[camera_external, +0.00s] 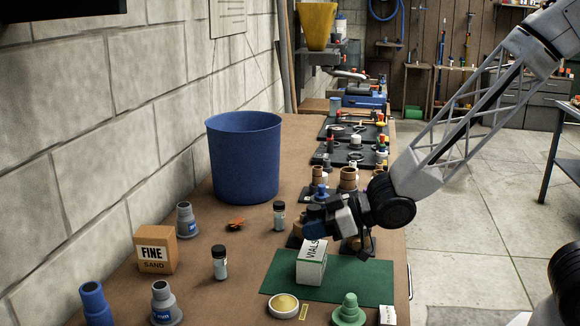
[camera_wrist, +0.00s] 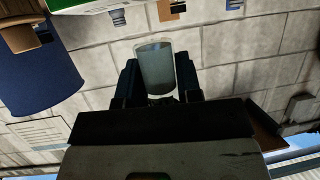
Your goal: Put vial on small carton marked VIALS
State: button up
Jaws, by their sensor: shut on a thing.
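My gripper (camera_external: 314,219) reaches in from the right, pointing toward the wall beside and behind the small carton marked VIALS (camera_external: 312,265). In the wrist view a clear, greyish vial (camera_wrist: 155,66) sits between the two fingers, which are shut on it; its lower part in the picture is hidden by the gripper. In the outside view a dark-capped vial (camera_external: 278,216) shows just left of the fingers; I cannot tell if it is the held one. Another dark-capped vial (camera_external: 219,263) stands further forward on the bench. The white carton stands on a green mat (camera_external: 350,293).
A blue bin (camera_external: 244,160) stands behind the gripper. A sand carton (camera_external: 156,249), grey fittings (camera_external: 186,221) and an orange piece (camera_external: 236,224) are at the left. A dish (camera_external: 284,306) and a green cone (camera_external: 349,309) are in front. Black trays (camera_external: 340,153) lie further back.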

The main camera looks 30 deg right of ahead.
jog(key=shift+f, duration=1.2)
jog(key=shift+f, duration=0.1)
jog(key=o, duration=1)
jog(key=shift+s+d+r, duration=0.3)
jog(key=shift+d+r, duration=0.05)
jog(key=shift+d, duration=0.05)
jog(key=shift+v, duration=5.45)
